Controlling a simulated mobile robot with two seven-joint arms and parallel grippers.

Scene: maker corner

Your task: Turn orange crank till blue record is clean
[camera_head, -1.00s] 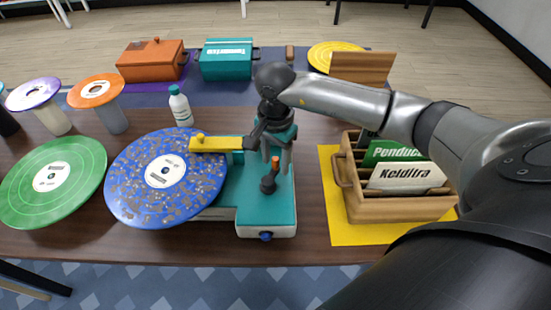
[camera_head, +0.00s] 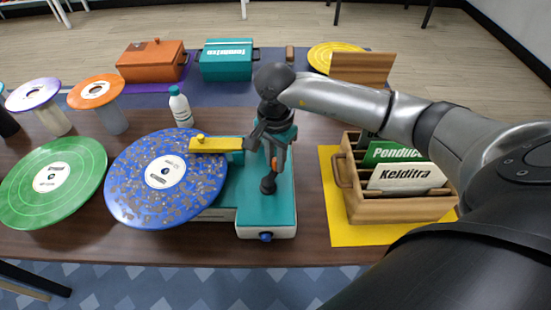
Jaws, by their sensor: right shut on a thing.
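The blue record (camera_head: 130,200) lies flat at the left of the teal cleaning machine (camera_head: 267,213). Grey-brown specks cover much of its blue surface around the white label. A yellow arm (camera_head: 215,145) reaches over the record's far right edge. The orange crank (camera_head: 274,163) stands upright on a dark knob (camera_head: 268,185) on the machine's top. My right gripper (camera_head: 275,158) comes down from above and is shut on the orange crank, with its fingers hiding part of it. My left gripper is out of view.
A green record (camera_head: 75,195) lies left of the blue one. A white bottle (camera_head: 181,108) stands behind it. Orange (camera_head: 98,92) and purple (camera_head: 33,94) records rest on stands. A wooden crate (camera_head: 400,208) on a yellow mat (camera_head: 343,228) is at the right.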

